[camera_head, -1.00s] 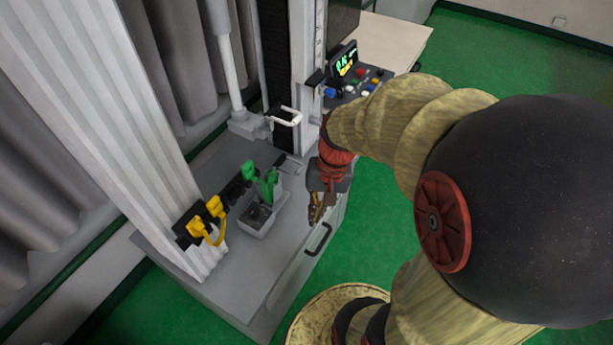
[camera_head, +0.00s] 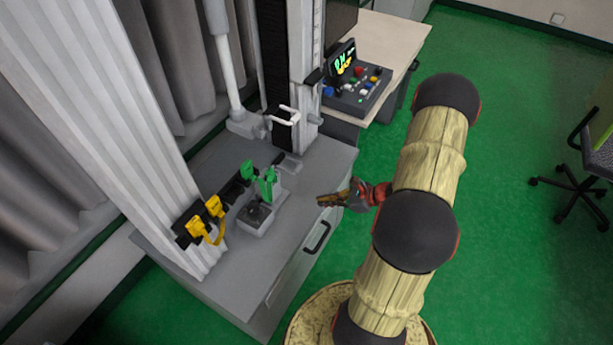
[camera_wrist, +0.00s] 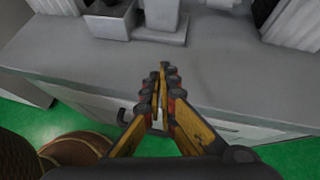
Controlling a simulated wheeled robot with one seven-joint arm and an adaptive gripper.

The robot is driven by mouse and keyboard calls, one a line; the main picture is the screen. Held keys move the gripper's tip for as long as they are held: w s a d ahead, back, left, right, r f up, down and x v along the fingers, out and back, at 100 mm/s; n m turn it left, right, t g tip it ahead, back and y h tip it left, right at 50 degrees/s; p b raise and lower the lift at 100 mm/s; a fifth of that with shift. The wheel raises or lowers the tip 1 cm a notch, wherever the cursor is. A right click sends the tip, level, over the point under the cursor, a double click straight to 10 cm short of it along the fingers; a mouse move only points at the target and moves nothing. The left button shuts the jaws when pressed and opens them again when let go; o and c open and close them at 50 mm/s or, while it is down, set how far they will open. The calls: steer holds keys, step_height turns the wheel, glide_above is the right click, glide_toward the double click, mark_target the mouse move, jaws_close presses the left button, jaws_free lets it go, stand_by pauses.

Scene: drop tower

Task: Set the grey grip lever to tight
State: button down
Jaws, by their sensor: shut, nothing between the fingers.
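A pale grey, U-shaped handle (camera_head: 285,116) sits on a black block at the foot of the tower column; it looks most like the grip lever, but I cannot read any setting on it. My gripper (camera_head: 320,200) is shut and empty, just above the front edge of the grey base cabinet, below and right of that handle and apart from it. In the wrist view my gripper (camera_wrist: 163,70) shows its yellow fingers together, with grey cabinet top beyond them. I cannot make out the lever for certain in the wrist view.
A control panel with a lit display (camera_head: 343,66) is at the back.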

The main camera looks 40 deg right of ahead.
steer(key=w+d+r+m+t+h, duration=0.1)
steer(key=w+d+m, duration=0.1)
steer(key=d, duration=0.3)
steer(key=shift+w+d+r+m+t+h, duration=0.15)
steer(key=shift+w+r+m+t+h, duration=0.2)
steer(key=shift+w, duration=0.55)
steer(key=b+x, duration=0.3)
steer(key=x, duration=0.7)
steer(key=shift+w+f, duration=0.15)
steer(key=shift+f, duration=0.1)
step_height(320, 180, up, 3)
steer(key=shift+w+b, duration=0.15)
steer(key=shift+b, duration=0.2)
steer(key=shift+w+r, duration=0.1)
steer(key=shift+r, duration=0.6)
steer(key=shift+r+h+p, duration=0.25)
steer(key=shift+r+p, duration=0.15)
steer(key=shift+p, duration=0.4)
